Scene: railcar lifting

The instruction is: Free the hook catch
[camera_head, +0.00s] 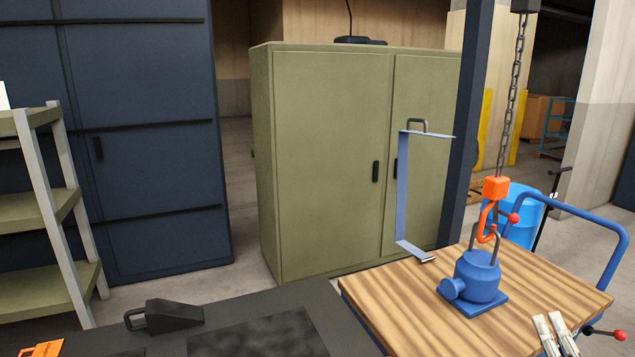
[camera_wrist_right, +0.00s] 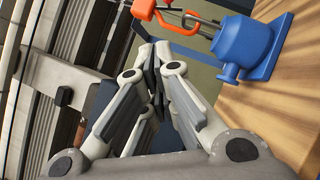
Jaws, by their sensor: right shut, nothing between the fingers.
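An orange crane hook (camera_head: 486,215) hangs from a chain (camera_head: 514,90), with its orange block (camera_head: 496,188) above. The catch's red ball knob (camera_head: 513,218) sticks out to the right of the hook. The hook passes through the grey bail (camera_head: 472,243) of a blue pump-like casting (camera_head: 477,279) standing upright on the wooden table top. My right gripper (camera_head: 548,318) is shut and empty, in front and to the right of the casting, apart from it. In the right wrist view, its closed fingers (camera_wrist_right: 154,65) are below the hook (camera_wrist_right: 172,17) and beside the blue casting (camera_wrist_right: 248,45). My left gripper is not in view.
The wooden-topped cart (camera_head: 395,290) has a blue push handle (camera_head: 600,225) at right. A red-knobbed lever (camera_head: 619,335) is near its corner. A blue bracket (camera_head: 404,185) stands at its back left, and a dark post (camera_head: 468,140) rises behind. A blue drum (camera_head: 523,215) stands beyond.

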